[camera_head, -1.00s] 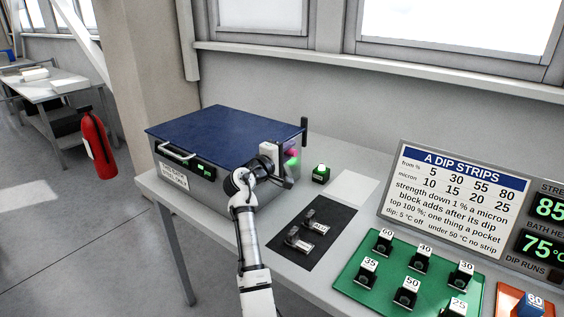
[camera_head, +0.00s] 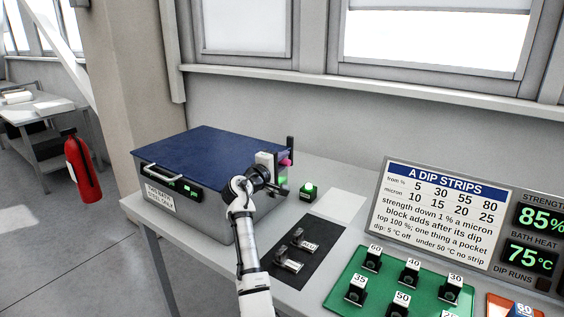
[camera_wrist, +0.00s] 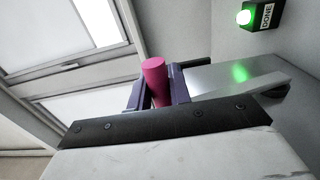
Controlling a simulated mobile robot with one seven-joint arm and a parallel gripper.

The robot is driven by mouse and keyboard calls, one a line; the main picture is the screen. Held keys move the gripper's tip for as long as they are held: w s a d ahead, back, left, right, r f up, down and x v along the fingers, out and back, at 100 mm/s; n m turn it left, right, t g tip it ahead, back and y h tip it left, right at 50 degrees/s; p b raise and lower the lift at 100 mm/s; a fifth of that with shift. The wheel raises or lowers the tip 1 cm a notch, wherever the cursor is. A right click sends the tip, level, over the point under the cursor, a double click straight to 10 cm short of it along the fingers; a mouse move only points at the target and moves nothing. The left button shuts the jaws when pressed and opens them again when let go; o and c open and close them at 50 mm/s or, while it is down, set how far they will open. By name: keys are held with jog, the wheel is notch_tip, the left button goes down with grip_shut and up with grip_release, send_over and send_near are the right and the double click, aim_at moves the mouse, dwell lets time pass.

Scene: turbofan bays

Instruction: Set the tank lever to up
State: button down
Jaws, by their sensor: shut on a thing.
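The tank (camera_head: 210,150) is a grey box with a blue lid on the left of the bench. A pink lever knob (camera_head: 287,162) shows at its right end, just below the top of a dark upright post (camera_head: 290,145). My gripper (camera_wrist: 157,92) is shut on the pink knob (camera_wrist: 155,68), with a finger on each side of it in the wrist view. In the head view my wrist hides most of the lever's arm and its mount.
A small box with a lit green button (camera_head: 308,189) stands right of the tank; its DONE label shows in the wrist view (camera_wrist: 266,15). A black mat (camera_head: 308,250) with metal holders, a green tray (camera_head: 345,296) of numbered blocks and a sign (camera_head: 436,210) lie to the right.

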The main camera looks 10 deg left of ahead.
jog(key=shift+r, duration=0.1)
jog(key=c, duration=1.3)
grip_release()
jog(key=shift+s, duration=0.1)
jog(key=b+v, duration=0.4)
jog(key=v, duration=0.9)
jog(key=shift+s+a, duration=0.15)
jog(key=shift+s, duration=0.15)
